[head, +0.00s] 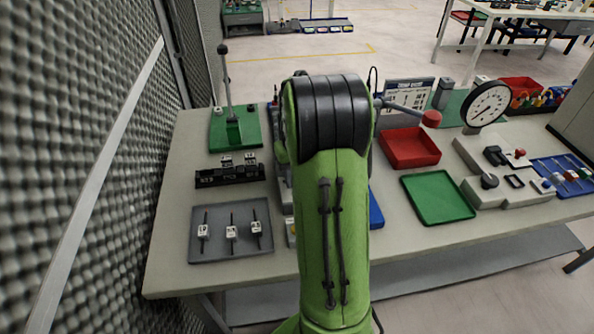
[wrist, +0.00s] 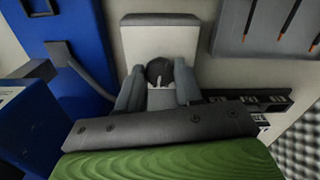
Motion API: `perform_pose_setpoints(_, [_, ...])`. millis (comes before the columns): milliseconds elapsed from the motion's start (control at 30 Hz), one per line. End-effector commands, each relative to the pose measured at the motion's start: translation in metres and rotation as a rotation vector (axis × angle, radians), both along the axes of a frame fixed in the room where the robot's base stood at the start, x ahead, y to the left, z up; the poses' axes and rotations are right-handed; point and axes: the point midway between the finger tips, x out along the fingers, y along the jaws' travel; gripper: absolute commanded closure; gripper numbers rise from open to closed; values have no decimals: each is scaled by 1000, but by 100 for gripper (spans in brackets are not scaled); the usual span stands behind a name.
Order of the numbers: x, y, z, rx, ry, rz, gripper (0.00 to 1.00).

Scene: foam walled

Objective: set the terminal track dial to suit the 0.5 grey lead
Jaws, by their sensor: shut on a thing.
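In the wrist view, a dark round dial (wrist: 158,70) with a pale mark sits on a white block (wrist: 160,42). My gripper (wrist: 158,88) is shut on it, one grey finger on each side. The exact setting is too small to read. In the head view my green arm hides the dial and the gripper. Several leads with white tags lie on a grey mat (head: 220,250) at the left of the bench, among them one lead (head: 256,230) at the right end. Their tag sizes are not legible. A printed chart (head: 408,95) stands behind, its rows unreadable.
A lever press (head: 232,130) on a green base and a black rack (head: 230,176) stand at left. A red tray (head: 410,148), green tray (head: 437,197) and round gauge (head: 488,103) are at right. A blue surface (wrist: 80,60) lies left of my gripper. A foam wall borders the left.

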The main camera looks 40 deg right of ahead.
Motion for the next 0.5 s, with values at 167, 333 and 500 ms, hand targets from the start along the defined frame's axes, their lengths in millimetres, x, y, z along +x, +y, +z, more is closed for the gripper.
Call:
perform_pose_setpoints(167, [0, 0, 2, 1, 1, 166, 95])
perform_pose_setpoints(333, [0, 0, 2, -1, 0, 327, 95])
perform_pose_setpoints(500, [0, 0, 1, -1, -1, 487, 95])
